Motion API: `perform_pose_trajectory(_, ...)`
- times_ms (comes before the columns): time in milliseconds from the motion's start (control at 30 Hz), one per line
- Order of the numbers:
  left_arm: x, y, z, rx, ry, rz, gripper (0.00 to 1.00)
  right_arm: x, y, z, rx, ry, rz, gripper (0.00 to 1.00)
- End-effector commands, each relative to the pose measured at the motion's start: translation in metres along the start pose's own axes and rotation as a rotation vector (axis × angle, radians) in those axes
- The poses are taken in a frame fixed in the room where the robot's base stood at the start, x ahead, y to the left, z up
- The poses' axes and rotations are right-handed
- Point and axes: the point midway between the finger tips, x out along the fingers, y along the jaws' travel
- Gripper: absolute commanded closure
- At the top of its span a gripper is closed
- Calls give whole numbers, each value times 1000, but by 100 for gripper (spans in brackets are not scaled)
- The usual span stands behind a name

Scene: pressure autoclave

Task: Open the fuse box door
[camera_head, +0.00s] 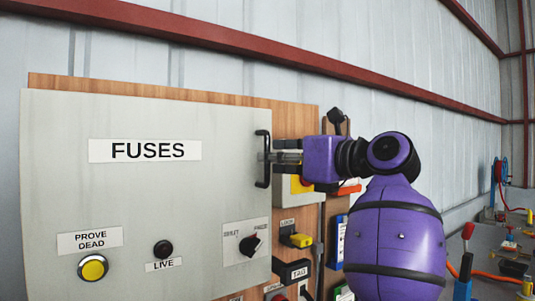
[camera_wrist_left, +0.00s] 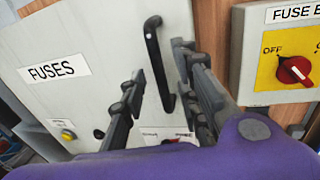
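The fuse box door (camera_head: 60,200) is a large grey panel labelled FUSES, and it looks shut against the wooden board. Its black bar handle (camera_head: 262,176) stands upright near the door's right edge. My left gripper (camera_head: 275,157) reaches the handle from the right. In the left wrist view, the open fingers of my left gripper (camera_wrist_left: 160,66) straddle the handle (camera_wrist_left: 154,50), with a visible gap on each side. The door (camera_wrist_left: 95,30) fills the left of that view. My right gripper is in neither view.
The door carries a yellow button (camera_head: 93,268), a black LIVE knob (camera_head: 163,249) and a rotary switch (camera_head: 250,244). Right of it on the board are a yellow lock (camera_head: 300,240) and a box with a red rotary switch (camera_wrist_left: 294,70), close beside my gripper.

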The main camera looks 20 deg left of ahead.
Motion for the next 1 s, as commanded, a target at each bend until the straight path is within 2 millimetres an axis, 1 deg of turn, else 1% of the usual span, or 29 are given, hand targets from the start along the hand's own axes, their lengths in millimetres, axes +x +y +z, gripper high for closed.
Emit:
perform_pose_trajectory(33,8,2,3,-2,-1,3,71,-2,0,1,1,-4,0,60)
perform_pose_trajectory(100,16,1,3,-1,-2,1,71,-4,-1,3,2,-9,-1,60)
perform_pose_trajectory(200,24,1,2,0,-2,1,71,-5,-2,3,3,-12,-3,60)
perform_pose_trajectory(333,29,0,0,1,-1,0,71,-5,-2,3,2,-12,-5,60)
perform_pose_trajectory(533,29,0,0,2,-1,0,71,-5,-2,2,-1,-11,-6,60)
perform_pose_trajectory(700,29,0,0,2,-1,0,93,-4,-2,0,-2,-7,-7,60)
perform_pose_trajectory(767,29,0,0,2,-1,0,100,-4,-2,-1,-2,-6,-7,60)
perform_pose_trajectory(1000,28,0,0,2,-2,0,100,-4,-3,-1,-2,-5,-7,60)
